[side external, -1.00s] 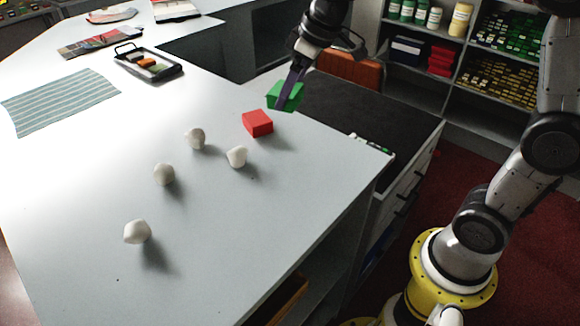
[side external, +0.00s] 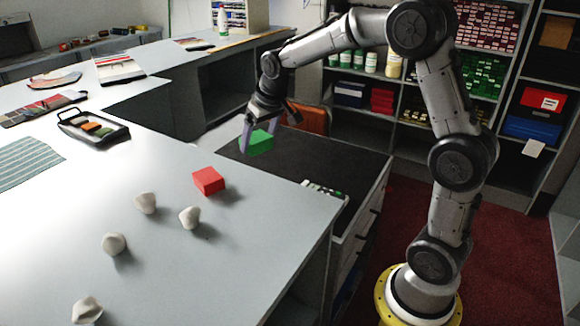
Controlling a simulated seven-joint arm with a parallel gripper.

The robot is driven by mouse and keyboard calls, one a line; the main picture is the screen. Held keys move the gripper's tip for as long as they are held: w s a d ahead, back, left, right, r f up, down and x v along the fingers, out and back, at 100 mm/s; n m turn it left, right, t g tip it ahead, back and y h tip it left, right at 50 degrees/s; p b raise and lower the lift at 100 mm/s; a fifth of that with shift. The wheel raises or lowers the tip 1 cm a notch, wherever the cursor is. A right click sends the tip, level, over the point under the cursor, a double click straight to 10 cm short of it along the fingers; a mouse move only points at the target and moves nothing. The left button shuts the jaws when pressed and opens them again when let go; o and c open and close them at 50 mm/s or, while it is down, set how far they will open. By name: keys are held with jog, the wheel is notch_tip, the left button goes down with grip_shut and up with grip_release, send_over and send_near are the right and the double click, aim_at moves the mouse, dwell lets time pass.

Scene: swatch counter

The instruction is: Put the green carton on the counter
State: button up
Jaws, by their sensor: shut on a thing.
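The green carton (side external: 259,143) is a small green box at the centre of the side external view. My gripper (side external: 261,140) points down and is shut on it, with a finger on either side. The carton appears in front of the dark-topped cabinet (side external: 290,160), just past the far right edge of the pale counter (side external: 190,275). It looks raised, but its exact height and any contact below cannot be told.
A red box (side external: 208,181) sits on the counter near that edge. A black tray (side external: 94,128) and a striped cloth (side external: 25,162) lie farther left. The front right of the counter is clear.

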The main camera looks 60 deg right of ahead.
jog(key=s+d+f+m+h, duration=0.1)
jog(key=s+d+f+m, duration=0.1)
jog(key=s+d+f, duration=0.3)
jog(key=s+d+f+m+g, duration=0.1)
jog(key=s+d+f+m, duration=0.15)
jog(key=d, duration=0.55)
jog(key=s+d+f+m+h, duration=0.1)
jog(key=s+d+f, duration=0.25)
jog(key=d, duration=0.25)
send_near(313, 170)
jog(key=shift+w+d+f, duration=0.5)
jog(key=shift+w+d, duration=0.05)
jog(key=shift+w, duration=0.05)
jog(key=shift+w+d+f, duration=0.3)
jog(key=shift+w+f, duration=0.05)
jog(key=shift+f, duration=1.75)
jog(key=shift+f, duration=0.1)
jog(key=o, duration=1.2)
jog(key=shift+f, duration=0.1)
jog(key=shift+c, duration=0.2)
